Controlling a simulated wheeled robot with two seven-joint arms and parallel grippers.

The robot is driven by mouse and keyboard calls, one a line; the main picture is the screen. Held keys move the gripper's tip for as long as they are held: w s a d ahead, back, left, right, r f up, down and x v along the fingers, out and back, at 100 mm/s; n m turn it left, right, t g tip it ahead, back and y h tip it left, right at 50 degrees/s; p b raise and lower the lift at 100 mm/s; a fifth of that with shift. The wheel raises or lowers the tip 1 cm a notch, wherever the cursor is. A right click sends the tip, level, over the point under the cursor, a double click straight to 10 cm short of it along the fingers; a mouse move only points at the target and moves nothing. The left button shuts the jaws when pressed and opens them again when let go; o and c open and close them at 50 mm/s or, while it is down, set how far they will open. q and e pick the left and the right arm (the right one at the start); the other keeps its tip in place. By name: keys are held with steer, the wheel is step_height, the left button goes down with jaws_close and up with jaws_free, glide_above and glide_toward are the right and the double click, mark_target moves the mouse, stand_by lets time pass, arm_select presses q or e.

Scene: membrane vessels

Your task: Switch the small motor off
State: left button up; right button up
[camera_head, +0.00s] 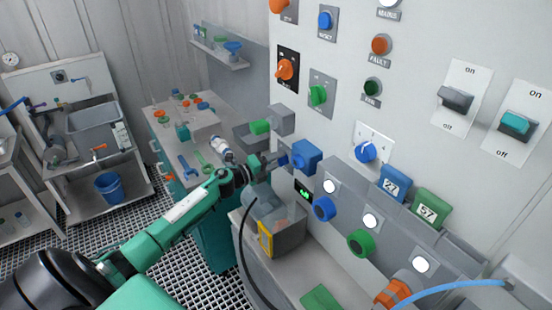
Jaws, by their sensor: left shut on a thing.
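My left gripper (276,160) is at the left side of a blue box (305,156) on the panel's lower edge. It is shut on a small blue knob at that box; the fingers partly hide the knob. Below it, a grey machine with a clear cover and a yellow-framed plate (266,240) stands on the bench. I cannot tell which thing is the small motor. The panel has an orange rotary switch (285,68), a green one (318,95) and a blue one (365,151). A grey rocker (456,99) and a teal rocker (516,124) are marked on and off. My right gripper is not in view.
A green knob on a grey box (277,122) juts out just above my left gripper. Blue (323,208) and green (361,243) round knobs sit lower right. A black cable hangs by the bench. A side table (171,147) with tools stands behind my left arm.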

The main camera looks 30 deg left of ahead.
arm_select(q)
steer(key=shift+n, duration=0.3)
steer(key=o, duration=1)
steer(key=shift+c, duration=0.2)
steer(key=shift+s+a+f, duration=0.1)
steer(key=b+v, duration=0.4)
steer(key=v, duration=0.9)
steer(key=shift+s, duration=0.3)
steer(key=shift+a, duration=0.15)
